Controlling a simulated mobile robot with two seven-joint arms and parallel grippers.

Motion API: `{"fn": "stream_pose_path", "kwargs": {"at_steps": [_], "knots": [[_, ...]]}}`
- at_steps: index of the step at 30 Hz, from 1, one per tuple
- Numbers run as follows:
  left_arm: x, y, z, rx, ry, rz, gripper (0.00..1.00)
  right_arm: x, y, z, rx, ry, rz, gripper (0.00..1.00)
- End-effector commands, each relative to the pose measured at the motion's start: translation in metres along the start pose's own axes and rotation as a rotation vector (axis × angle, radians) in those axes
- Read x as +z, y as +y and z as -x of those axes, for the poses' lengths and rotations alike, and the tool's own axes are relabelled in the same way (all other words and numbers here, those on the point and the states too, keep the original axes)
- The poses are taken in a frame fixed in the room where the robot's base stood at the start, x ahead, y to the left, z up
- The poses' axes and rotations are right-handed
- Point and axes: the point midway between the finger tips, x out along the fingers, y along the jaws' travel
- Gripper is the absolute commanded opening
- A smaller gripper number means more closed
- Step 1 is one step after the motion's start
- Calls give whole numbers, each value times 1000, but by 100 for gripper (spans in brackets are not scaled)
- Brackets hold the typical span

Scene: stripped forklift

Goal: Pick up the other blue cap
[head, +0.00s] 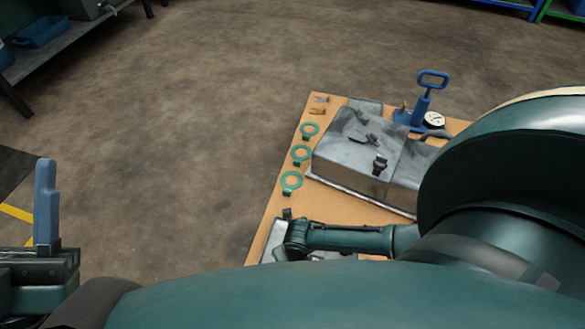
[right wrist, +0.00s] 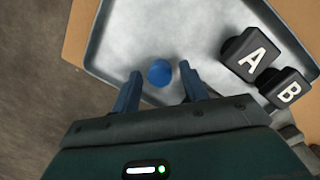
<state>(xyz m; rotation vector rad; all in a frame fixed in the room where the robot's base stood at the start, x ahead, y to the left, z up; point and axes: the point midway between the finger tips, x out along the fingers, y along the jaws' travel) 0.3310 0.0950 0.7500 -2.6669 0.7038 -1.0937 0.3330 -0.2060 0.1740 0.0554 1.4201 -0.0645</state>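A round blue cap (right wrist: 160,74) lies in a grey metal tray (right wrist: 112,38) in the right wrist view. My right gripper (right wrist: 160,69) is open, with one blue finger on each side of the cap and a gap to both. How high the fingertips are above the tray cannot be told. In the head view the tray (head: 274,240) is at the near left corner of the table, mostly hidden by my right arm. My left gripper (head: 46,203) is at the left edge, away from the table; one blue finger shows, so its opening is unclear.
Black blocks marked A (right wrist: 251,54) and B (right wrist: 286,89) stand right of the cap. The wooden table (head: 277,212) also holds several green rings (head: 301,155), a large grey metal part (head: 350,175) and a blue-handled pump with a gauge (head: 420,105). Open floor lies left.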

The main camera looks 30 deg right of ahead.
Motion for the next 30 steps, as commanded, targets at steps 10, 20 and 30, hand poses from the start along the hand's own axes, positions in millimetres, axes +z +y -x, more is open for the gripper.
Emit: {"fn": "stream_pose_path", "kwargs": {"at_steps": [10, 20, 30], "knots": [[0, 0, 0, 0, -1, 1, 45, 0, 0, 0, 0, 0, 0, 15], [0, 0, 0, 0, -2, 2, 45, 0, 0, 0, 0, 0, 0, 3], [14, 4, 6, -18, -132, 84, 45, 5, -1, 28, 0, -3, 1, 3]]}}
